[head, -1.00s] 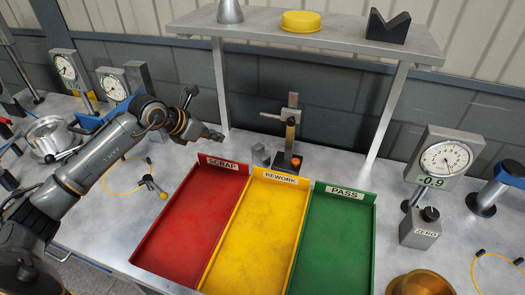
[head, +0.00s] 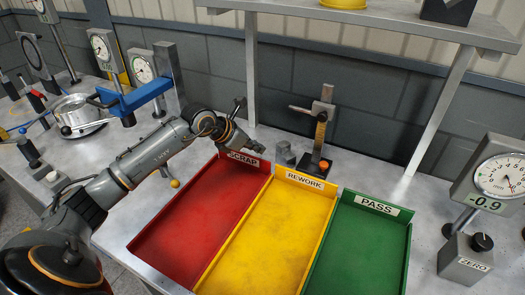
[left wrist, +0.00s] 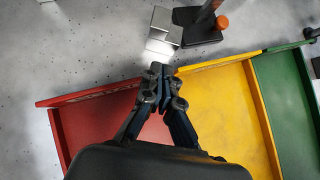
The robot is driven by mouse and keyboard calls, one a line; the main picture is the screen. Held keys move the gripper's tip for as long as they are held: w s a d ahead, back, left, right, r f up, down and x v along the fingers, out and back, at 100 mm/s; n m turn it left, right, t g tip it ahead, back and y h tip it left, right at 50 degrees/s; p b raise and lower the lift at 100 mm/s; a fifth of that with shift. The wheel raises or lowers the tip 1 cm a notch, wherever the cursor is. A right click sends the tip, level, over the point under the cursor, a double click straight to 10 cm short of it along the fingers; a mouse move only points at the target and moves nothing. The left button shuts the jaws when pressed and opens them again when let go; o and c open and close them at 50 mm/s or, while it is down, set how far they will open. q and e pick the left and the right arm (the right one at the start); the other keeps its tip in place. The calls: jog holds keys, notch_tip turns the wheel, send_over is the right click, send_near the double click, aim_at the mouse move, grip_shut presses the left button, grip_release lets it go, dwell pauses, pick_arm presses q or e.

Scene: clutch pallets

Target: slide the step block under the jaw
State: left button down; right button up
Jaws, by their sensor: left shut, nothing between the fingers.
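The grey step block (head: 285,155) stands on the bench just left of the small dark stand (head: 318,165), behind the trays. The stand's upright post carries a horizontal jaw arm (head: 302,110), and an orange knob (head: 324,165) sits low on it. In the left wrist view the block (left wrist: 165,28) lies just beyond my fingertips, beside the stand's base (left wrist: 198,32). My left gripper (head: 258,148) is shut and empty, to the left of the block above the back edge of the red tray. In the left wrist view its fingertips (left wrist: 160,68) point at the block. My right gripper is out of view.
Red SCRAP (head: 205,215), yellow REWORK (head: 265,230) and green PASS (head: 360,240) trays fill the front. A shelf (head: 370,25) on posts stands behind. Dial gauges are at the left (head: 145,65) and right (head: 500,175). Bare bench lies right of the stand.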

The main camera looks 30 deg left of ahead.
aim_at(281, 154)
pick_arm(q)
jog(key=p+x, duration=0.1)
jog(key=x, duration=0.6)
jog(key=shift+w+d+p, duration=0.1)
jog(key=shift+p, duration=0.3)
jog(key=shift+w+d+f, duration=0.15)
jog(key=shift+w+f, duration=0.15)
jog(key=shift+f, duration=0.2)
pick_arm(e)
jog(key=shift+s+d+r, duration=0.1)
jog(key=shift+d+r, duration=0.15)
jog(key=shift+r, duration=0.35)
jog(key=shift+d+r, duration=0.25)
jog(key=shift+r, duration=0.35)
pick_arm(q)
jog(key=shift+w+d+b, duration=0.25)
jog(key=shift+w+b, duration=0.4)
jog(key=shift+b, duration=0.05)
jog(key=shift+w+d, duration=0.1)
jog(key=shift+w, duration=0.1)
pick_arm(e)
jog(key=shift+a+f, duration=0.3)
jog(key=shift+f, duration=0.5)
